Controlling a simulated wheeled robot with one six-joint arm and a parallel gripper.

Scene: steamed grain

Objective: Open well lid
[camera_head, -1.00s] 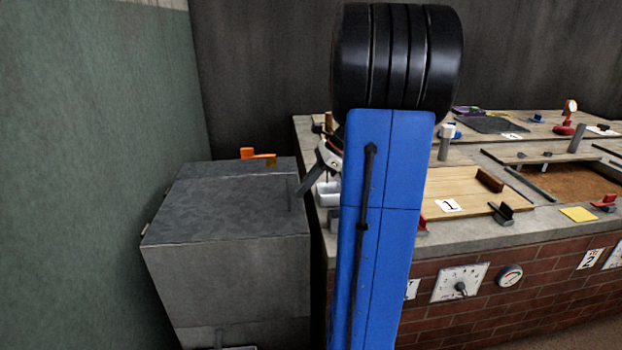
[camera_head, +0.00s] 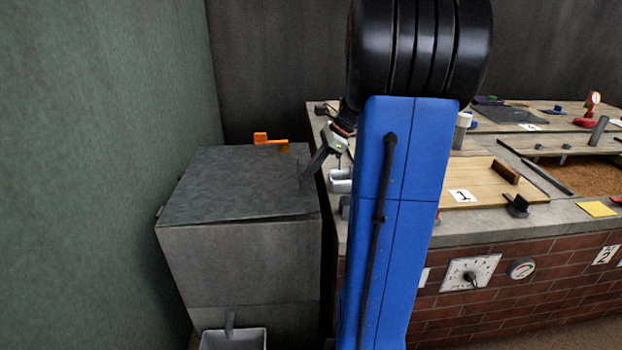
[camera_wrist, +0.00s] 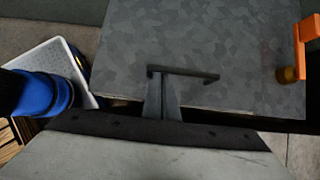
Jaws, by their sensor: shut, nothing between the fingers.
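A grey metal box with a flat mottled lid (camera_head: 235,185) stands left of the counter; the lid lies flat and looks closed. It fills much of the wrist view (camera_wrist: 240,45). My gripper (camera_head: 306,174) is shut and empty at the lid's right side. In the wrist view its fingertips (camera_wrist: 161,80) meet or overlap a thin dark bar (camera_wrist: 195,77) on the lid; I cannot tell if they touch. An orange handle (camera_head: 266,140) with a brass-coloured base is at the lid's back edge. A wooden board marked 1 (camera_head: 478,188) with a dark handle lies on the counter.
The brick counter (camera_head: 450,240) carries boards, a knob panel (camera_head: 470,272), and an open well of brown grain (camera_head: 590,178). A green wall (camera_head: 100,160) is close on the left. A white tray (camera_head: 235,338) sits at the box's front. My blue arm hides part of the counter.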

